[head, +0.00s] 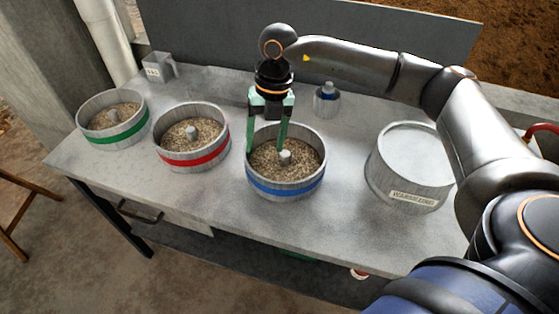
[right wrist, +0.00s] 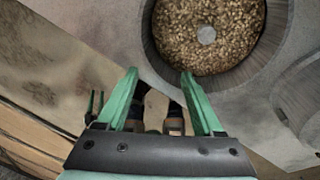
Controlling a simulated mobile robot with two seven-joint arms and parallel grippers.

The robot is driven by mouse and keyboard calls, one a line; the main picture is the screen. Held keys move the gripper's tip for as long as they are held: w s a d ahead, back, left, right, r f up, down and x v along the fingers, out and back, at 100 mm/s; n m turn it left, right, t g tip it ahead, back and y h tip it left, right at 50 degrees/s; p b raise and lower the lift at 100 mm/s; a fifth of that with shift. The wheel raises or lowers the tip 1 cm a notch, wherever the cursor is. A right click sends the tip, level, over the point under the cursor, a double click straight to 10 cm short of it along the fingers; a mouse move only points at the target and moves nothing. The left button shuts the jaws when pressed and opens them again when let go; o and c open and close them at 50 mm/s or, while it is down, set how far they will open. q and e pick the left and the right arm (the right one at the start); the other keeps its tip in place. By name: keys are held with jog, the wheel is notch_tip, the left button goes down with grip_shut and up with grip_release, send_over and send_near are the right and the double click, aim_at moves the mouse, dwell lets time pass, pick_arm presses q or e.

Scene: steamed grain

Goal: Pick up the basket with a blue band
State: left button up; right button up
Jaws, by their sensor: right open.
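The basket with the blue band (head: 286,188) is a round grey tub of grain with a pale knob in the middle. It stands near the front edge of the table. My right gripper (head: 266,148) is open, fingers pointing down, over the left and back part of this basket in the head view. I cannot tell whether the fingers touch it. In the right wrist view a grain-filled basket (right wrist: 207,50) lies just beyond the open, empty fingers (right wrist: 160,74); its band is hidden there. My left gripper is not in the head view.
A red-banded basket (head: 193,160) and a green-banded basket (head: 112,140) stand to the left on the grey table (head: 235,215). A lidded round container (head: 410,185) stands right.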

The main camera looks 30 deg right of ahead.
notch_tip(320, 180, up, 2)
jog(key=m+h, duration=0.1)
jog(key=h, duration=0.1)
send_over(285, 153)
jog(key=a, duration=0.1)
jog(key=f, duration=0.6)
jog(key=shift+d+f, duration=0.25)
jog(key=f, duration=0.3)
jog(key=f+p, duration=0.1)
jog(key=f, duration=0.1)
jog(key=shift+s+d+f, duration=0.1)
jog(key=shift+d+f, duration=0.15)
jog(key=shift+f, duration=0.05)
grip_shut()
